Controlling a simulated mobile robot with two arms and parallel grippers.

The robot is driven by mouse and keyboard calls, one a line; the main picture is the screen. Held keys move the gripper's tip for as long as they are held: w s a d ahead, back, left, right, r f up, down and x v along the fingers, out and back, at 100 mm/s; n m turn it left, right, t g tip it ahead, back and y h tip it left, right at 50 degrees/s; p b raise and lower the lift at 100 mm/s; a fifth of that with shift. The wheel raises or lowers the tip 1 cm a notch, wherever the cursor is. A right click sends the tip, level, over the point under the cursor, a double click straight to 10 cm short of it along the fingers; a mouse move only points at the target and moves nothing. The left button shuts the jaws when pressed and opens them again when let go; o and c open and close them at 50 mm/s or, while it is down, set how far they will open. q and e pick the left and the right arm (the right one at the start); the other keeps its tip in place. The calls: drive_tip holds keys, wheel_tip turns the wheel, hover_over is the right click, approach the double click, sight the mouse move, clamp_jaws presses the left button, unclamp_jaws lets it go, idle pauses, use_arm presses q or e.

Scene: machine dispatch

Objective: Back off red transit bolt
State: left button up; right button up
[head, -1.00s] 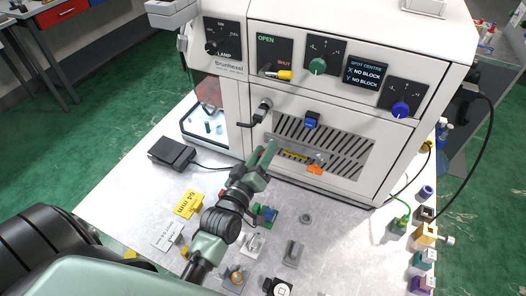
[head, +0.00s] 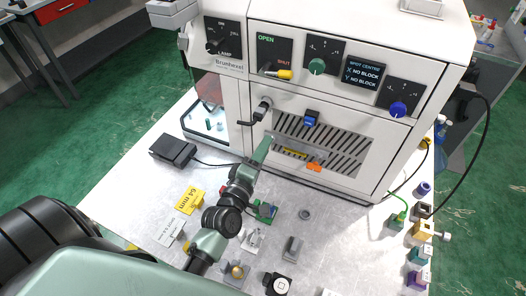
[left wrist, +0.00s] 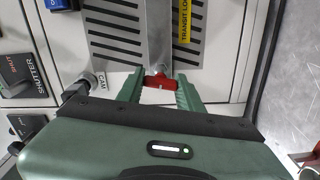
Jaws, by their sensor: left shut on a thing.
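The red transit bolt (left wrist: 160,81) shows in the left wrist view at the edge of a grey metal plate (left wrist: 160,35) on the machine front. A yellow "TRANSIT LO…" label (left wrist: 185,22) is beside it. My left gripper (left wrist: 158,84) has its green fingers on either side of the bolt and is shut on it. In the head view my left gripper (head: 262,150) reaches the lower front panel of the white machine (head: 330,190), and its fingers hide the bolt there. My right gripper is not in view.
An orange part (head: 314,167) and a blue latch (head: 311,118) sit on the slotted panel. A black pedal (head: 173,150), a yellow "64 mm" tag (head: 190,201) and several small fixtures stand on the bench.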

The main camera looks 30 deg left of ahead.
use_arm(q)
drive_tip(key=n, duration=0.3)
drive_tip(key=shift+n, duration=0.6)
drive_tip(key=n, duration=0.3)
drive_tip(key=shift+f, duration=0.15)
drive_tip(key=shift+n, duration=1.1)
